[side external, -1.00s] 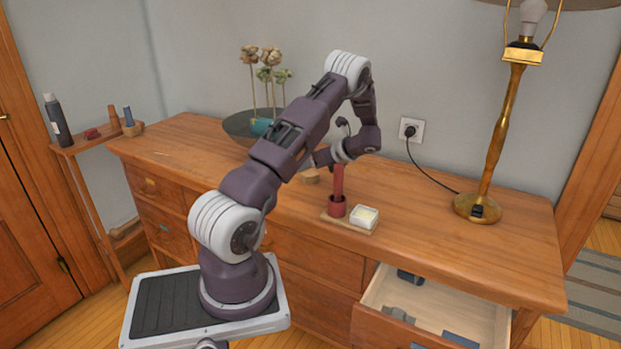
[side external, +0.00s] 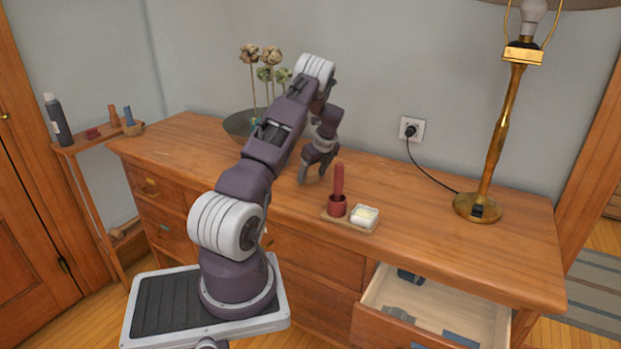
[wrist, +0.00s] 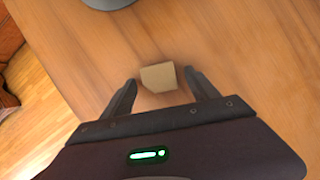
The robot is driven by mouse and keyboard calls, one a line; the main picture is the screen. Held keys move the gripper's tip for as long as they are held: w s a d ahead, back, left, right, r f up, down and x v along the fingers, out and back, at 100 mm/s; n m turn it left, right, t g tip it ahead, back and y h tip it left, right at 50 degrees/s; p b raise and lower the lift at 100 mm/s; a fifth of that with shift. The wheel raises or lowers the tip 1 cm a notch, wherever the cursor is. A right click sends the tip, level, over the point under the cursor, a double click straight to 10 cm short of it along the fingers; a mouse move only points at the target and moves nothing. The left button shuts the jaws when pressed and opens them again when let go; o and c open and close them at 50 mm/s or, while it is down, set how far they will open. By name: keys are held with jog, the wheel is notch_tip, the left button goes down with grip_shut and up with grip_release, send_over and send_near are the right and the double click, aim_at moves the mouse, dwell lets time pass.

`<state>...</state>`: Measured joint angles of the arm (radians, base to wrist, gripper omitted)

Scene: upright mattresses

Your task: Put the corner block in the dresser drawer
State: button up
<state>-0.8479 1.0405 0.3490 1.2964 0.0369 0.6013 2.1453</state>
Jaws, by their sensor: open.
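The corner block (wrist: 158,77) is a small tan wooden piece on the dresser top. In the wrist view it lies just ahead of and between the fingertips of my gripper (wrist: 160,82), with a gap on each side. My gripper is open and empty, pointing down. In the side view my gripper (side external: 313,177) is low over the dresser top, left of the red candle, and the block is hidden there. The dresser drawer (side external: 435,305) at the lower right is pulled open, with several grey and blue items inside.
A red candle in a red holder (side external: 337,206) and a white dish (side external: 364,216) share a small wooden board right of my gripper. A dark bowl with dried flowers (side external: 238,125) stands behind my arm. A brass lamp (side external: 478,207) stands at the right. The dresser top between board and lamp is clear.

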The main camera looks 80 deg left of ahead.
aim_at(313, 175)
grip_shut()
notch_tip(313, 175, up, 10)
jog(key=w+d+f+n+g+h, duration=0.1)
jog(key=w+d+n, duration=0.25)
jog(key=d, duration=0.75)
jog(key=w+d+n+g+h, duration=0.1)
jog(key=w+d+n, duration=0.3)
jog(key=d, duration=0.7)
jog(key=w+d+f+n, duration=0.15)
jog(key=w+d, duration=0.35)
jog(key=d, duration=0.6)
jog(key=s+d+n+h, duration=0.1)
jog(key=s+d+n, duration=0.1)
jog(key=d, duration=0.6)
jog(key=s+d+r+n+h, duration=0.1)
jog(key=s+d+n, duration=0.1)
jog(key=d, duration=0.5)
jog(key=shift+s+d+n+g, duration=0.15)
jog(key=shift+d+n+g, duration=0.15)
jog(key=shift+d+g, duration=0.1)
jog(key=shift+a+r, duration=0.1)
